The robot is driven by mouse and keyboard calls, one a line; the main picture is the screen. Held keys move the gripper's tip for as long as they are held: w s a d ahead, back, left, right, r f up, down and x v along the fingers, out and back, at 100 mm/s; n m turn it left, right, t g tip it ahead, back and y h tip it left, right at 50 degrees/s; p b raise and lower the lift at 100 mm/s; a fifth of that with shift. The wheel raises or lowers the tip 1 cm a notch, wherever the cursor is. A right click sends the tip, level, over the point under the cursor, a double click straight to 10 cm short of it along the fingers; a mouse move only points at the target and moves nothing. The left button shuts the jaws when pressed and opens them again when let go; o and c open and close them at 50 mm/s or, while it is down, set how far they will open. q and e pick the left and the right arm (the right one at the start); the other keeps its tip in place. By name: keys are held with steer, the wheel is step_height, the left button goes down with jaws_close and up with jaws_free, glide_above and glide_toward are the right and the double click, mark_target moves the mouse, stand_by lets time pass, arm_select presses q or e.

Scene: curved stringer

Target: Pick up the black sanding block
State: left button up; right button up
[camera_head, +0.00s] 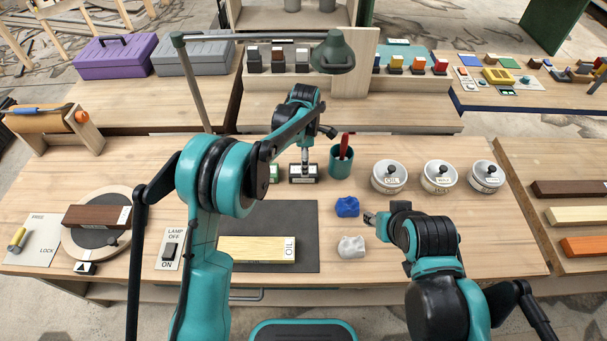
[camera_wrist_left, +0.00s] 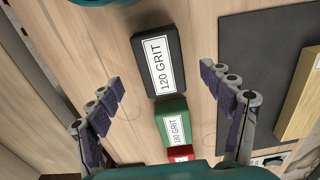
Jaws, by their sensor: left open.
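The black sanding block (camera_wrist_left: 146,49) lies flat on the wooden bench with a white label reading 120 GRIT. It also shows in the head view (camera_head: 313,170), partly hidden behind my gripper. My left gripper (camera_head: 304,165) is over it.
A green 180 GRIT block (camera_wrist_left: 171,110) and a red block (camera_wrist_left: 179,152) lie in line with the black one. A teal cup (camera_head: 341,163) stands close on the right. A dark mat (camera_head: 306,235) carries a pale OIL board (camera_head: 255,249). Several lidded tins stand right.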

arm_select(q)
steer(key=f+b, duration=0.1)
steer(key=f, duration=0.1)
steer(key=f+b, duration=0.1)
steer(key=f, duration=0.2)
steer(key=shift+a+f, duration=0.2)
steer(key=shift+f, duration=0.1)
steer(key=shift+r, duration=0.1)
steer(key=shift+c, duration=0.6)
steer(key=c, duration=1.2)
